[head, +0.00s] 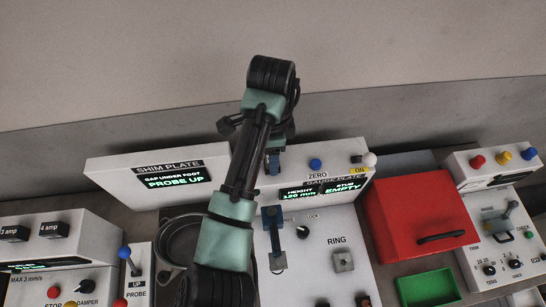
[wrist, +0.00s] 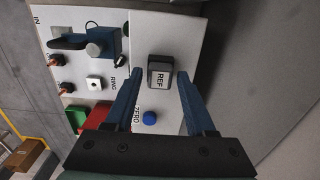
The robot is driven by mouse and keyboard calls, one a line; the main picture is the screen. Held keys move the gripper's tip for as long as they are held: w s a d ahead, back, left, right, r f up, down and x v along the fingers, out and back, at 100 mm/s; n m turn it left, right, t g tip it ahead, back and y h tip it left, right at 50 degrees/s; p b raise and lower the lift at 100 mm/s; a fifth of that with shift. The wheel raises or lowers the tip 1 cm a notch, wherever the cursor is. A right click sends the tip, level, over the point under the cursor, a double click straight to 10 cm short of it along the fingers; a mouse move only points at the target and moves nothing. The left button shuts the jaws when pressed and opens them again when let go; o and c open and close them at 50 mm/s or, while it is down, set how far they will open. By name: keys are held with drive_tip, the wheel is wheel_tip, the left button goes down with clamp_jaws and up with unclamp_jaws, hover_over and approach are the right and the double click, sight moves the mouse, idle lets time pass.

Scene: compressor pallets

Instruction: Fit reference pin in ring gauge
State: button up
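My gripper (wrist: 160,73) is open, its two blue fingers apart. In the wrist view a dark block with a white REF label (wrist: 159,76) shows between the fingertips, with a gap on each side. I cannot tell how far below the tips it is, or make out a separate pin. The ring gauge (wrist: 95,82) is a small silver block with a dark hole, by the word RING. It also shows in the head view (head: 343,261), right of my arm. My gripper (head: 273,165) is partly hidden there, above the back of the gauge panel. The REF block is hidden there.
A blue ZERO button (head: 315,164) sits at the panel's back. A blue clamp-like fixture (head: 272,235) stands left of the ring gauge. A red box (head: 415,215) and green tray (head: 428,288) are at right.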

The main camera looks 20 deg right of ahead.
clamp_jaws()
drive_tip(key=shift+r, duration=0.1)
idle(1.2)
drive_tip(key=shift+r+p, duration=2.95)
drive_tip(key=shift+p, duration=0.05)
